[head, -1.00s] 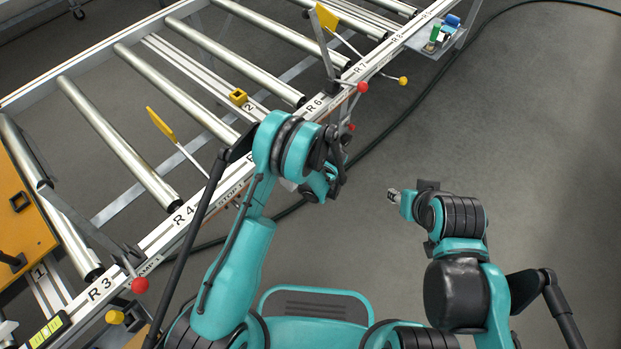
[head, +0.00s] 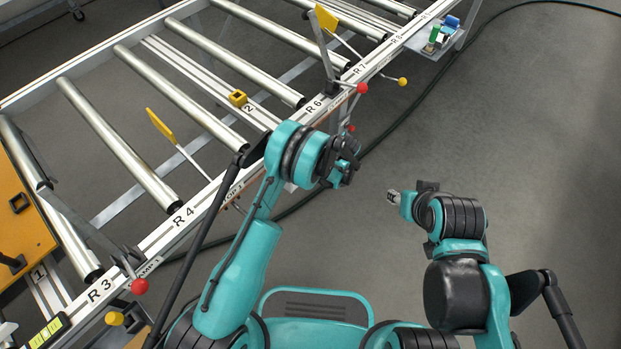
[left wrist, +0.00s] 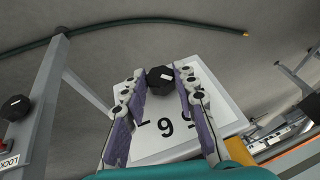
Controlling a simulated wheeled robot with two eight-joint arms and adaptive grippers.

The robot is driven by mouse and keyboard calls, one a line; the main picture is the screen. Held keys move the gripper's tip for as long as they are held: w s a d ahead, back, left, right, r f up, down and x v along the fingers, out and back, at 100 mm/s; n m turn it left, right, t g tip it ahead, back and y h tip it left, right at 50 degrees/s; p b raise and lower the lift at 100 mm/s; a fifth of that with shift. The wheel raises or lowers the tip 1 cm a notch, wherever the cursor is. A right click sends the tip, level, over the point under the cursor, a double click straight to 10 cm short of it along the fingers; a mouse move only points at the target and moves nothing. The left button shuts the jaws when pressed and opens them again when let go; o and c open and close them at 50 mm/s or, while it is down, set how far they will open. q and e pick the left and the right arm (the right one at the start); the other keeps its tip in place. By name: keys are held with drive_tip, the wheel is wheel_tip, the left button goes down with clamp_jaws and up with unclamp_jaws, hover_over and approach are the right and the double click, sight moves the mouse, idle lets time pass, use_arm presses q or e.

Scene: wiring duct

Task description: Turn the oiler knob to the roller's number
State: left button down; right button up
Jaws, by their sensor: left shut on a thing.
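The black knob (left wrist: 160,78) with a white mark on its face sits between the fingers of my left gripper (left wrist: 161,88) in the left wrist view. The purple pads are closed on its sides. A white dial plate (left wrist: 215,95) lies behind it; a digit that reads as 6 or 9 shows in the middle, with partly hidden digits beside it. In the head view my left gripper (head: 345,172) is beside the conveyor rail (head: 215,190), and the knob is hidden. Rail labels R3, R4, R6 and R7 are readable. My right gripper (head: 393,197) hangs over bare floor; its fingers are unclear.
A second black knob (left wrist: 16,107) is on a grey post near a LOCK label. Red-ball levers (head: 362,88) and a yellow-ball lever (head: 403,81) stick out from the rail. A dark cable (head: 420,108) crosses the floor. The floor at right is clear.

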use_arm(q)
drive_tip(key=shift+w+d+f+m+g+y, duration=0.1)
drive_tip(key=shift+m+g+y, duration=0.05)
drive_tip(key=shift+g+y, duration=0.45)
drive_tip(key=shift+w+d+f+m+g+y, duration=0.1)
drive_tip(key=shift+m+g+y, duration=0.05)
drive_tip(key=shift+g+y, duration=0.45)
drive_tip(key=c, duration=1.2)
unclamp_jaws()
drive_tip(key=shift+r, duration=0.1)
wheel_tip(320, 180, up, 10)
drive_tip(key=shift+f, duration=0.1)
